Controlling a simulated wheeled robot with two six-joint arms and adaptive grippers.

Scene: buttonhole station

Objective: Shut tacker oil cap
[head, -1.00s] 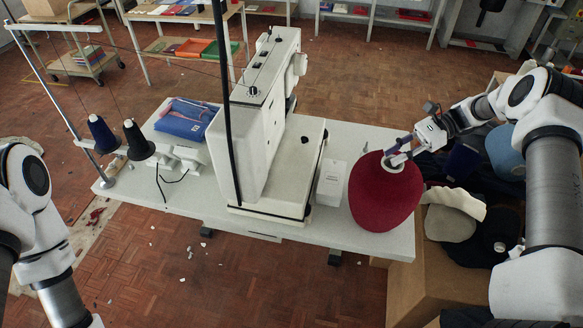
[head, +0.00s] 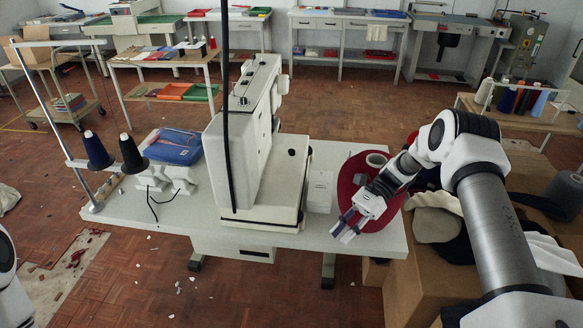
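The tacker (head: 250,130) is a white sewing machine standing on the white table (head: 130,205). A small dark round spot (head: 292,152) shows on its bed, and small dark fittings sit on top of its head. I cannot tell which part is the oil cap, or whether it is open. My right gripper (head: 342,229) is beside the table's front edge, in front of the maroon cone and right of the machine. Its fingers look parted, with nothing visible between them. My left gripper is out of view; only part of that arm shows at the left edge.
Thread spools (head: 98,150) and a blue packet (head: 174,146) are at the left. Cartons with cloth stand at the right.

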